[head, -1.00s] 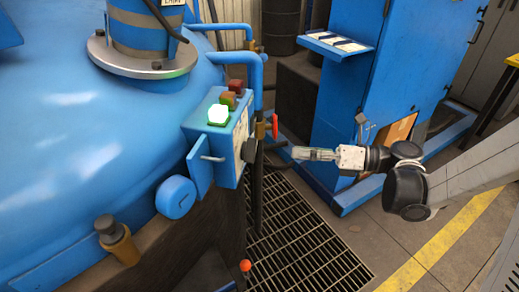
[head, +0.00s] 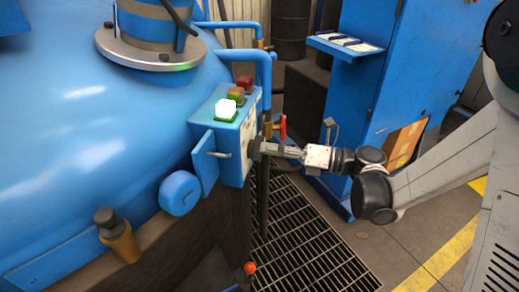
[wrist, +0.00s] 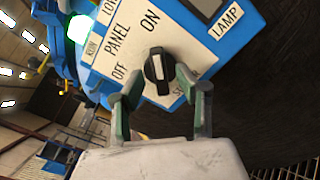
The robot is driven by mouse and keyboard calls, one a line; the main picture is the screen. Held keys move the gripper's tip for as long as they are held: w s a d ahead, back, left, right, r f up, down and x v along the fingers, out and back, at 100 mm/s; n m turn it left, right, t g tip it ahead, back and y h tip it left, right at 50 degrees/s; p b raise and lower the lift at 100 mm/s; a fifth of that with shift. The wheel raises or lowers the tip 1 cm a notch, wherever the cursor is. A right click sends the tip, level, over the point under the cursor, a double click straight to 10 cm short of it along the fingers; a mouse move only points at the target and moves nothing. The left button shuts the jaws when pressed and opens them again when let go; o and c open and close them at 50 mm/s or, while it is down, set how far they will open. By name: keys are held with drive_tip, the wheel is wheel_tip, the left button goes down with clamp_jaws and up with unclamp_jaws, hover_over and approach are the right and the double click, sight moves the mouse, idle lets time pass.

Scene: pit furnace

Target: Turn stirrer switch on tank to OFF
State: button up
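The stirrer switch is a black rotary knob (wrist: 157,70) with a white line. It sits on a white plate marked ON and OFF, on the side of the blue control box (head: 232,160) on the tank. In the wrist view the white line points roughly toward ON. My gripper (wrist: 159,84) is open, with one finger on each side of the knob. I cannot tell whether the fingers touch it. In the head view my gripper (head: 274,150) is close to the box's right face, and the knob is mostly hidden there.
The box carries a lit green-white button (head: 226,109) with other buttons behind it. A red lever (head: 283,128) and blue pipes stand just behind my gripper. The blue tank (head: 80,140) fills the left.

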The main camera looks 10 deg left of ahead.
sight(258, 149)
drive_tip(key=shift+a, duration=1.55)
clamp_jaws()
